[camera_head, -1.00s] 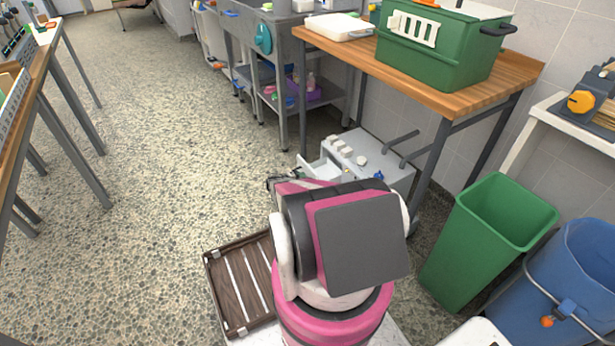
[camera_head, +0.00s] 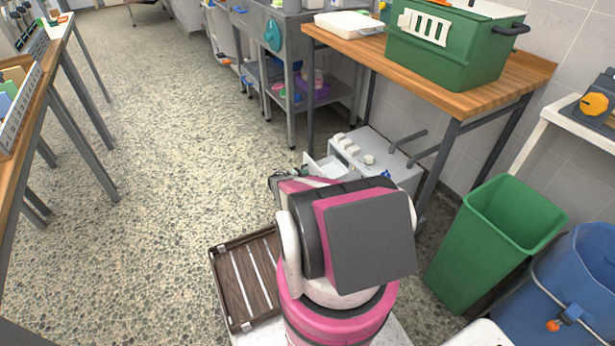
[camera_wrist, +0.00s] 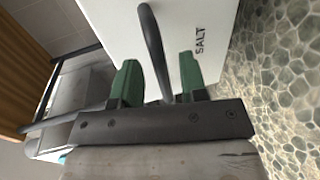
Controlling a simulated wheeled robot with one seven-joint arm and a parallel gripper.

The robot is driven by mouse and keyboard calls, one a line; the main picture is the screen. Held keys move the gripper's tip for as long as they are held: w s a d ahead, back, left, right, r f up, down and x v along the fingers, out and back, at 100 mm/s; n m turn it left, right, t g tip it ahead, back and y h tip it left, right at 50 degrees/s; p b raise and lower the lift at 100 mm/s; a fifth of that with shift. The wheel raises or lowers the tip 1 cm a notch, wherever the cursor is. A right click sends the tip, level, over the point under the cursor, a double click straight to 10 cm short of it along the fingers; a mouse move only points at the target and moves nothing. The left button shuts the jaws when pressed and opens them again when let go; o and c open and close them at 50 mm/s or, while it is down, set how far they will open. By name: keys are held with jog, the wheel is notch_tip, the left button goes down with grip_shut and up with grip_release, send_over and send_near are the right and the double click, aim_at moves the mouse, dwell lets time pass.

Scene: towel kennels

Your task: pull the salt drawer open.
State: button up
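The salt drawer has a white front (camera_wrist: 185,25) marked SALT and a dark curved bar handle (camera_wrist: 153,45) in the wrist view. In the head view the drawer (camera_head: 323,168) stands partly out of a grey unit (camera_head: 375,160), with its inside partly showing. My gripper (camera_wrist: 158,80) has its two green fingers on either side of the handle in the wrist view, with gaps visible between bar and fingers. It is open around the handle. In the head view my arm hides most of the drawer front and the fingers.
A wooden-topped table (camera_head: 450,85) carrying a green crate (camera_head: 450,50) stands over the unit. A green bin (camera_head: 490,240) and a blue bucket (camera_head: 560,280) stand at right. A brown slatted tray (camera_head: 245,280) lies left of my arm. The floor at left is open.

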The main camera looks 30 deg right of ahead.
jog(key=v, duration=0.8)
jog(key=shift+a, duration=0.2)
jog(key=shift+r, duration=0.1)
